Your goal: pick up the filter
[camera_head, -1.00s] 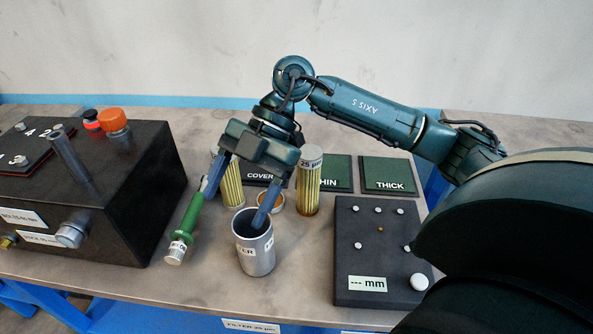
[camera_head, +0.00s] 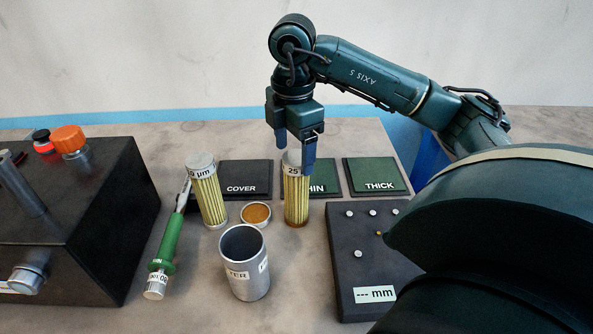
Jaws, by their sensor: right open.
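A filter cartridge with yellow pleats and a label reading "25" (camera_head: 296,200) stands upright on the table, just right of the middle. A second pleated filter with a label ending in "µm" (camera_head: 209,202) stands to its left. My right gripper (camera_head: 295,156) is open and points down at the top of the "25" filter. One finger is on the left of its cap and the other is in front on the right, hiding part of the label. I cannot tell whether the fingers touch it. My left gripper is not in view.
An open grey metal cup (camera_head: 243,272) stands in front, with an amber-faced cap (camera_head: 256,214) behind it. A green-handled tool (camera_head: 166,243) lies left. A black box (camera_head: 85,240) and a dark "mm" block (camera_head: 345,260) flank them. COVER, THIN and THICK pads (camera_head: 375,174) lie behind.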

